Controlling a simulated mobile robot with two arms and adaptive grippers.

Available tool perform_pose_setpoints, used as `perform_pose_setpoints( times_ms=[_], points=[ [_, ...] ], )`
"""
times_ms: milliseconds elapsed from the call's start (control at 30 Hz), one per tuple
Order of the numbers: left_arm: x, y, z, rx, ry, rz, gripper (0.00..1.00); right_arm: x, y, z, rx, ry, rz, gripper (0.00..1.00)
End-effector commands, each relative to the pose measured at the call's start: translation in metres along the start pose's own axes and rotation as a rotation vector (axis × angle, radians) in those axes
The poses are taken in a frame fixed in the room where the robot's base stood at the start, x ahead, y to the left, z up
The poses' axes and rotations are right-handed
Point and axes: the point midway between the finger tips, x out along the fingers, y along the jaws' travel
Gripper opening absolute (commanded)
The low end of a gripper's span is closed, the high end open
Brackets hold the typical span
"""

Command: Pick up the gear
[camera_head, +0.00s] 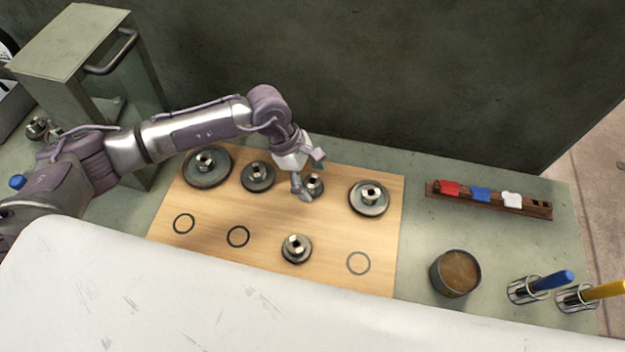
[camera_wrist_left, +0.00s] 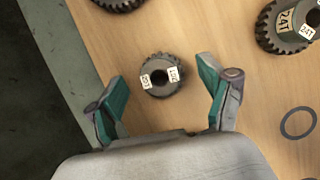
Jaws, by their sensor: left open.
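Several dark toothed gears with pale hubs sit on a wooden board (camera_head: 200,256). A small gear (camera_head: 314,182) in the back row is partly hidden by my left gripper (camera_head: 309,178). In the left wrist view this small gear (camera_wrist_left: 162,76) has two white labels and a dark centre hole. There my left gripper (camera_wrist_left: 160,72) is open, its teal-padded fingers on either side of the gear with clear gaps. Other gears are a large one (camera_head: 207,168), a medium one (camera_head: 258,177), one at right (camera_head: 369,198) and one in front (camera_head: 297,249). My right gripper is not in view.
Ring marks (camera_head: 358,263) lie bare along the board's front. A brown-filled cup (camera_head: 455,273), holders with blue and yellow handles (camera_head: 553,281), and a wooden rack (camera_head: 490,199) stand right. A green cabinet (camera_head: 80,55) stands back left; a wall (camera_head: 400,80) rises behind.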

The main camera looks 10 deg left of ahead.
Motion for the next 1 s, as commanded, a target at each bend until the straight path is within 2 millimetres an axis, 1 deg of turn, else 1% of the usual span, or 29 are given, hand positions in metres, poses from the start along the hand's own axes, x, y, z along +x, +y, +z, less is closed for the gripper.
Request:
perform_pose_setpoints(
  times_ms=[33, 100, 333, 367, 500, 767, 800, 833, 1000],
  points=[
    [0.0057, -0.0009, 0.0006, 0.0, 0.0, -0.003, 0.81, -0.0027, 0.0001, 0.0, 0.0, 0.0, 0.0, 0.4],
    [0.0106, -0.0008, -0.0002, 0.0, 0.001, -0.002, 0.81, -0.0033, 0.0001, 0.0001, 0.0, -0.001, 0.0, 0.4],
    [0.0129, -0.0005, -0.0008, 0.001, 0.001, -0.001, 0.81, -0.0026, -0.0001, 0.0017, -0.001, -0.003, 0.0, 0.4],
    [0.0129, -0.0005, -0.0008, 0.001, 0.001, -0.001, 0.77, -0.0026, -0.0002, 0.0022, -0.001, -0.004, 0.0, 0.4],
    [0.0126, -0.0004, -0.0007, 0.001, 0.001, -0.001, 0.54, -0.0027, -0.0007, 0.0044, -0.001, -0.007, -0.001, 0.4],
    [0.0124, -0.0004, -0.0007, 0.0, 0.001, 0.0, 0.11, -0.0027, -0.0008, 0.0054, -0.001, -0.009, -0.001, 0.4],
    [0.0124, -0.0004, -0.0007, 0.0, 0.001, -0.001, 0.04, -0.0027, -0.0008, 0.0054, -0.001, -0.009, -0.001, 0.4],
    [0.0124, -0.0004, -0.0007, 0.0, 0.001, -0.001, 0.0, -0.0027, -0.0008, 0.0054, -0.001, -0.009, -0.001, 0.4],
    [0.0116, 0.0001, 0.0, 0.001, -0.001, 0.001, 0.0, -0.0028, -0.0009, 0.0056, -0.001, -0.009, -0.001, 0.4]
  ],
)
